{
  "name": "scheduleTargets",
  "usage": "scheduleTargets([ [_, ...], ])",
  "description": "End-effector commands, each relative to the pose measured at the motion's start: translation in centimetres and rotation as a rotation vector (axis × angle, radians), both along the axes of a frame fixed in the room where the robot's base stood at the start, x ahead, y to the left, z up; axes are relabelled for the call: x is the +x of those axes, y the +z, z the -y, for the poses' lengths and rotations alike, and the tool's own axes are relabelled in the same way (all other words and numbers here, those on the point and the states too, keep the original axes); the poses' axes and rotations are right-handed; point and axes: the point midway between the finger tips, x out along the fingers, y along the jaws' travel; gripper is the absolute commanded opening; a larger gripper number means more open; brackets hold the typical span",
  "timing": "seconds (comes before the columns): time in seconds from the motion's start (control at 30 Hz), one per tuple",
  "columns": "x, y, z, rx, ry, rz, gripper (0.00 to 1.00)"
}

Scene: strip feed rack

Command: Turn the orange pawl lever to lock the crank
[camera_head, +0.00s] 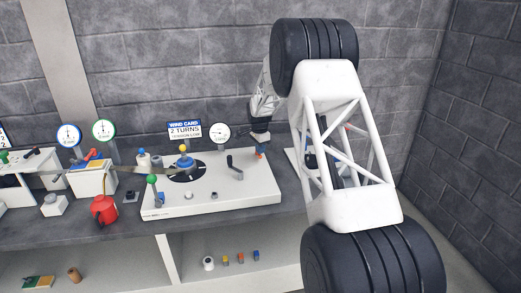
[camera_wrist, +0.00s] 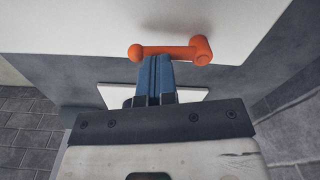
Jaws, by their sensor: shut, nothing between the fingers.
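The orange pawl lever (camera_wrist: 170,53) lies across the upper middle of the wrist view, with a small knob at its left end and a thicker round hub at its right end. My gripper (camera_wrist: 155,62) has its blue fingers pressed together and empty. The fingertips are right at the lever's near side, between knob and hub; I cannot tell whether they touch it. In the head view my gripper (camera_head: 260,151) points down at the right end of the white board (camera_head: 220,193) and mostly hides the lever. The dark crank (camera_head: 235,168) stands on the board, left of my gripper.
A blue and yellow hub on a black disc (camera_head: 187,172) and a green-knobbed lever (camera_head: 152,184) are on the board's left part. Behind stand a wind card sign (camera_head: 184,130) and a gauge (camera_head: 219,133).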

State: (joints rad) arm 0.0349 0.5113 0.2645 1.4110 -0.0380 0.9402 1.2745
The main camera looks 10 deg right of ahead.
Motion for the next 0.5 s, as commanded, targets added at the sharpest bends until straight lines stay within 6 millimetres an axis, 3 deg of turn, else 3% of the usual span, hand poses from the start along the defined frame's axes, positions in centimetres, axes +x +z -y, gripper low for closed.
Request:
scheduleTargets([
  [0.03,-0.3,-1.2,0.0,0.001,0.000,-0.015,0.00],
  [0.5,0.2,-1.6,1.3,0.001,-0.001,-0.019,0.00],
])
